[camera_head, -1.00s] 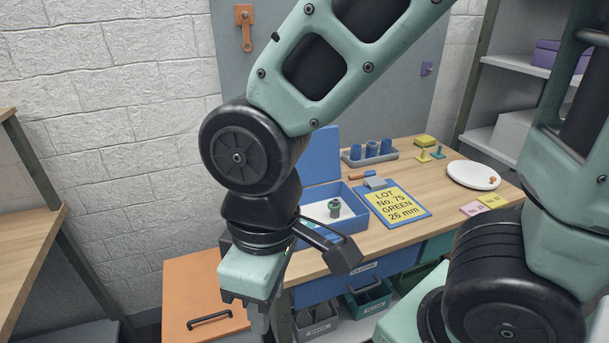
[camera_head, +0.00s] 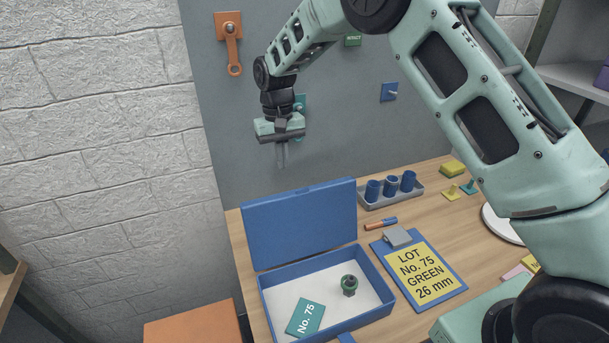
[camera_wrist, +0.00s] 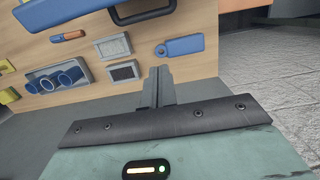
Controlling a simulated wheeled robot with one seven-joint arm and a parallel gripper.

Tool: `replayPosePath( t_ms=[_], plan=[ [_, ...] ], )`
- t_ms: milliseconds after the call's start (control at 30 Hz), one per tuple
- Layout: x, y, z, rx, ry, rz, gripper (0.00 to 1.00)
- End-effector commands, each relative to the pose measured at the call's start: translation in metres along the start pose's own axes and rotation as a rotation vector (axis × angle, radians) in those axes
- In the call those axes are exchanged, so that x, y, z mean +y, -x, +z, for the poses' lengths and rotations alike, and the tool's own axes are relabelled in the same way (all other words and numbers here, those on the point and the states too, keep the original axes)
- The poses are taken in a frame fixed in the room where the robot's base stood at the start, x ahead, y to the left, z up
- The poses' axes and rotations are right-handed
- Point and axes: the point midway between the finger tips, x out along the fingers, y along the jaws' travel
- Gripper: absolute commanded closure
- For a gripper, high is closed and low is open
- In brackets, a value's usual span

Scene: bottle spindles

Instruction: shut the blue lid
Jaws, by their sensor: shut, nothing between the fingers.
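The blue lid (camera_head: 300,222) stands open, close to upright, along the back edge of the blue box (camera_head: 368,314) on the table. Inside the box lie a green ring-like part (camera_head: 349,285) and a teal card marked No. 75 (camera_head: 306,318). My gripper (camera_head: 282,164) is shut and empty, its fingers pointing down. It is above the lid's top edge and appears apart from it, toward the grey wall panel. In the wrist view my shut fingers (camera_wrist: 159,86) show in the middle with nothing between them. A blue edge at the top of that view may be the lid.
A grey tray (camera_head: 405,197) with blue cups stands right of the lid. A marker (camera_head: 381,223) and a clipboard (camera_head: 452,278) lie right of the box. The grey panel (camera_head: 215,150) with an orange latch (camera_head: 230,42) rises behind the table.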

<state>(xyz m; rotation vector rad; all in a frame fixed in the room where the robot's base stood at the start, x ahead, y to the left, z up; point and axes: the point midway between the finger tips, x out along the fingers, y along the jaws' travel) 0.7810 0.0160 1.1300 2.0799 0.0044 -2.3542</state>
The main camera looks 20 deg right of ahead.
Motion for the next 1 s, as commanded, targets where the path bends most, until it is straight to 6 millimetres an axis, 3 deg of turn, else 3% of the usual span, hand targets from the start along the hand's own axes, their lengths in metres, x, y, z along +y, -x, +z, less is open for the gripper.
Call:
replayPosePath(
  t_ms=[267,600,800,1000],
  plan=[
    [0.002,-0.028,-0.001,-0.006,-0.004,0.003,1.00],
    [0.001,-0.097,0.000,-0.005,-0.002,0.003,1.00],
    [0.001,-0.087,0.024,0.000,-0.002,0.002,1.00],
    [0.001,-0.086,0.035,0.000,-0.002,0.001,1.00]
  ],
)
